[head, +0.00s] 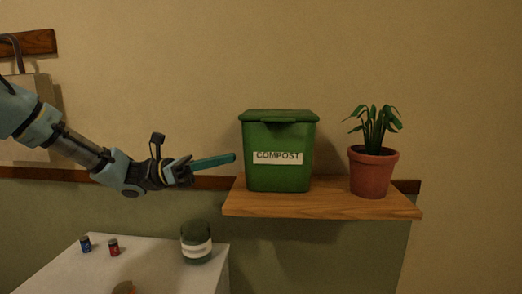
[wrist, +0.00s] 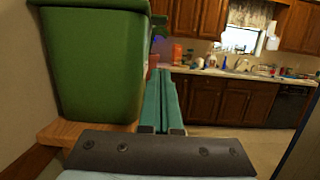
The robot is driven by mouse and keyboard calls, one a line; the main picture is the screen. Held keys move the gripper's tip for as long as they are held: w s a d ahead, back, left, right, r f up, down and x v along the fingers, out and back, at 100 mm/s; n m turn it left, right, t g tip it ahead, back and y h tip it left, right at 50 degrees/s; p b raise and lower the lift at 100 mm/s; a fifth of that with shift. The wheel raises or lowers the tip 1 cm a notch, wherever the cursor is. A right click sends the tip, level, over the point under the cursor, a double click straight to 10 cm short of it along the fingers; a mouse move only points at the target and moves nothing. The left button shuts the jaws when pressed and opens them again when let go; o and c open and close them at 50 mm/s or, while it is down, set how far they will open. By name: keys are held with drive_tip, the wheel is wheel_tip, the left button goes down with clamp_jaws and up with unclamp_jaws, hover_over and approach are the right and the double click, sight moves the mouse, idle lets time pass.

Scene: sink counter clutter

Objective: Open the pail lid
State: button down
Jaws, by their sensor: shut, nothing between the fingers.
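The pail is a green compost bin (head: 277,173) with a white COMPOST label, standing upright on a wooden shelf (head: 350,205). Its green lid (head: 277,116) lies flat on top and is shut, with a lip at the front. My gripper (head: 233,157) has long teal fingers, shut and empty, just left of the pail and below lid height in the head view. In the wrist view the pail (wrist: 95,70) fills the left side, and my gripper (wrist: 166,75) points past its right side. The lid (wrist: 95,4) is cut off at the top there.
A potted plant (head: 371,172) stands right of the pail on the shelf. Below left is a white counter (head: 160,265) with a dark jar (head: 196,242) and two small cans, blue (head: 86,244) and red (head: 114,248). The wall above the pail is clear.

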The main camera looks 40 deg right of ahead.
sight(279, 115)
drive_tip(key=s+d+r+p, duration=0.3)
drive_tip(key=s+d+r, duration=0.3)
drive_tip(key=d, duration=0.1)
drive_tip(key=shift+r+p, duration=0.2)
drive_tip(key=shift+p, duration=0.1)
drive_tip(key=shift+d, duration=0.15)
